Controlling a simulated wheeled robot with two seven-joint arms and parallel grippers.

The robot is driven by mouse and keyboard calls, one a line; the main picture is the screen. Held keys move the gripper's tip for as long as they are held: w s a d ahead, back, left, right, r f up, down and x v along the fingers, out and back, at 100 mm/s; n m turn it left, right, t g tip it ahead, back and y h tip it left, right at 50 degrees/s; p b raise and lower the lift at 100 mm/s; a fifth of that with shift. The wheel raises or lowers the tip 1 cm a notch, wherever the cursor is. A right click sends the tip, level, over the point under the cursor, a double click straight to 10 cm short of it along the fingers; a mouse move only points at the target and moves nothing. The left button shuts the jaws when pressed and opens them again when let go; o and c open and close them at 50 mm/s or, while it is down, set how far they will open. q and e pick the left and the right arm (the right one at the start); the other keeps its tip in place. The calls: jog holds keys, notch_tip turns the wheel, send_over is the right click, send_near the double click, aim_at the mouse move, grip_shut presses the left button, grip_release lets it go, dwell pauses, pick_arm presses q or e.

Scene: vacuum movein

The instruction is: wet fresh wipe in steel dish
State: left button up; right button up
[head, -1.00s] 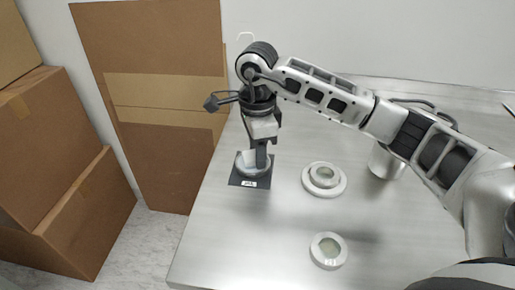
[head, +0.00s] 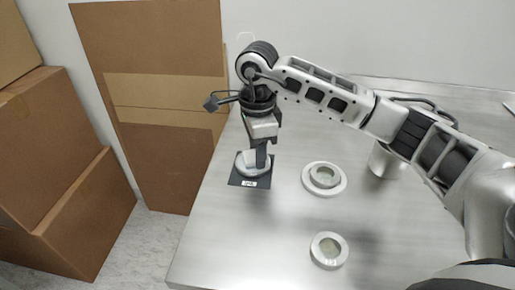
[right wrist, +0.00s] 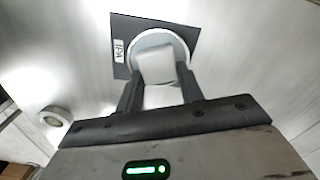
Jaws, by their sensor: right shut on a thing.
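The steel dish (head: 240,170) is round and shallow and sits on a dark square mat (head: 236,181) near the table's left edge. In the right wrist view its rim (right wrist: 183,42) stands on the mat (right wrist: 120,32), which has a white label reading "IPA". My right gripper (head: 260,169) points down into the dish. It is shut on a white folded wipe (right wrist: 156,66), held between its two fingers within the dish outline. I cannot tell whether the wipe touches the dish floor or is wet. My left gripper is not in view.
On the steel table (head: 290,230) a round dish on a wide pale ring (head: 311,190) stands right of the mat. Another pale round dish (head: 342,250) is at the front. A metal cylinder (head: 383,163) stands partly behind my arm. Cardboard boxes (head: 75,215) are at left.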

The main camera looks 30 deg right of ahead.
dwell(0.3)
jog(key=shift+r+p, duration=2.3)
jog(key=shift+r, duration=1.15)
